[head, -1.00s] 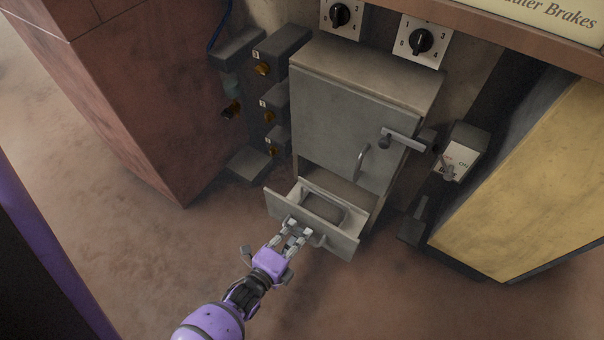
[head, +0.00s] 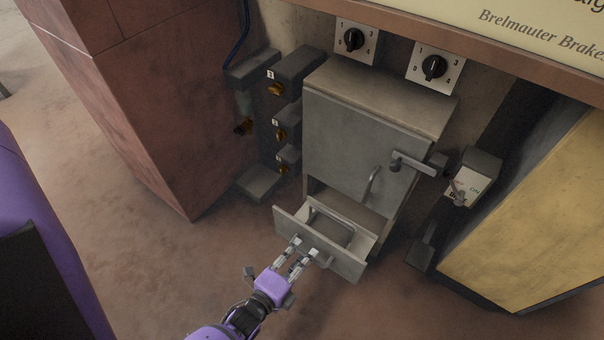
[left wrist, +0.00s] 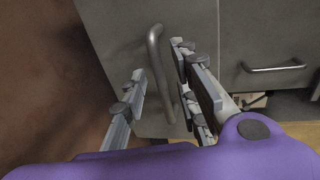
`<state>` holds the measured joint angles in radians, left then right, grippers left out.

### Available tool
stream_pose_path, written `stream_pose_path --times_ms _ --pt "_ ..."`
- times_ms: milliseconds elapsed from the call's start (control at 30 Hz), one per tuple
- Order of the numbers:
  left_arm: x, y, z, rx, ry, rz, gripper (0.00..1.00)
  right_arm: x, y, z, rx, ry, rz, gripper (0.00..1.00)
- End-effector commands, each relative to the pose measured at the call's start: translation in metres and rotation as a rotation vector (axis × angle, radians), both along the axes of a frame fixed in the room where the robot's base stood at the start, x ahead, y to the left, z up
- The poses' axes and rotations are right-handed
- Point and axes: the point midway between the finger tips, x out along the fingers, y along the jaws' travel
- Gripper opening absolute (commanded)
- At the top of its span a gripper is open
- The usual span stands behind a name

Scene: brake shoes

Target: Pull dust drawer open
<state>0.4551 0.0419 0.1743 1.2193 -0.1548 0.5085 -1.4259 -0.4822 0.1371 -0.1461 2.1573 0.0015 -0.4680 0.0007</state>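The dust drawer (head: 345,262) is a grey metal drawer at the foot of the grey cabinet, and it stands pulled partly out. A bent bar or rim (head: 335,218) shows inside it. My left gripper (head: 305,247) is at the drawer's front panel. In the left wrist view, its two fingers (left wrist: 160,92) are spread, with the drawer's bar handle (left wrist: 155,55) in the gap between them. I cannot tell whether either finger touches the handle. My right gripper is not in view.
The cabinet door (head: 355,145) above is shut, with a bar handle and a lever (head: 412,163). A red-brown block (head: 130,110) stands at left, a yellow panel (head: 530,210) at right. A switch box (head: 475,175) is beside the cabinet. Floor before the drawer looks clear.

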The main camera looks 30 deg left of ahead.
Motion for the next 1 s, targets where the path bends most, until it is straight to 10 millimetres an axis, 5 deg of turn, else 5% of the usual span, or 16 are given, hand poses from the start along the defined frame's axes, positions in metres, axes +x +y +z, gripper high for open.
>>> stream_pose_path --times_ms 400,1000 --pt "-0.062 0.002 0.012 -0.001 0.003 0.001 0.28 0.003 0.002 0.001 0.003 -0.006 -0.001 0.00" --pt "-0.067 0.002 0.013 -0.001 0.002 0.000 0.28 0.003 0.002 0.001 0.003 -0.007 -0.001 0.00"
